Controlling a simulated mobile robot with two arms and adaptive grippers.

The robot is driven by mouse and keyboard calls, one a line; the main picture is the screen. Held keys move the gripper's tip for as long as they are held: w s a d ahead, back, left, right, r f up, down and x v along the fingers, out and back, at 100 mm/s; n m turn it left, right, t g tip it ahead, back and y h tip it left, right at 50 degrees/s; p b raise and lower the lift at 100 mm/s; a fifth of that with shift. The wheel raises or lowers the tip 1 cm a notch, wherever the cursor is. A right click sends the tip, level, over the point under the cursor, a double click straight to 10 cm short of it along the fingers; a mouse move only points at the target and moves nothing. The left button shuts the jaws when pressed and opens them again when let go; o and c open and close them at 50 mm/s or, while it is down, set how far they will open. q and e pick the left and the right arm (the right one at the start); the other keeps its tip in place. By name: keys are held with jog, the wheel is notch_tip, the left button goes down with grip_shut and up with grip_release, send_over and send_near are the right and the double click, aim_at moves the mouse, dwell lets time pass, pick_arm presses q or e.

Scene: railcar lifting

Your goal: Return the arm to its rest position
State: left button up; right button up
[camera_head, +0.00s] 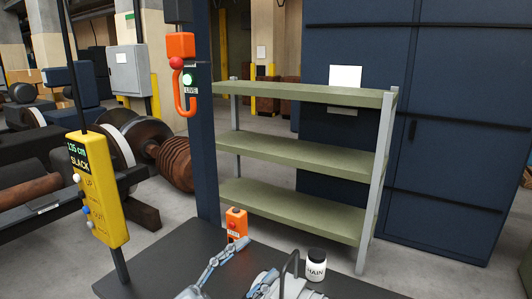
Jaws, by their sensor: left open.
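My left gripper (258,257) is at the bottom of the head view, over the dark bench top. Its pale blue-grey fingers are spread and nothing shows between them. The rest of its arm is cut off by the lower edge. My right gripper cannot be made out.
On the bench (160,262) stand an orange box (236,224) with a red button and a white jar (315,268). A yellow pendant (95,190) reading SLACK hangs left; an orange hook (184,92) hangs by a blue post. Green shelves (290,205) stand empty behind.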

pick_arm(q)
jog(key=w+a+f+n+t+y, duration=0.35)
jog(key=a+n+y, duration=0.25)
jog(key=n+y, duration=0.2)
jog(key=w+a+f+n+t+y, duration=0.2)
jog(key=a+f+n+t+y, duration=0.2)
jog(key=a+n+t+y, duration=0.25)
jog(key=s+a+f+n+g+y, duration=0.1)
jog(key=a+f+n+g+y, duration=0.15)
jog(key=f, duration=0.25)
jog(key=s+a+f+n+g+y, duration=0.2)
jog(key=a+f+g+y, duration=0.1)
jog(key=f+g+y, duration=0.15)
jog(key=s+f+m+g+h, duration=0.1)
jog(key=s+f+g+h, duration=0.1)
jog(key=s+f+g, duration=1.4)
jog(key=s+f+t, duration=0.1)
jog(key=s+f, duration=0.2)
jog(key=f, duration=1.1)
jog(key=s+f+t, duration=0.2)
jog(key=s+f, duration=0.1)
jog(key=f, duration=1.1)
jog(key=s+a+f+g, duration=0.1)
jog(key=s+a+f, duration=0.2)
jog(key=s+f, duration=1.4)
jog(key=shift+g+y, duration=0.3)
jog(key=shift+y, duration=0.05)
jog(key=shift+s+f, duration=0.1)
jog(key=shift+s, duration=0.15)
jog(key=shift+c, duration=0.4)
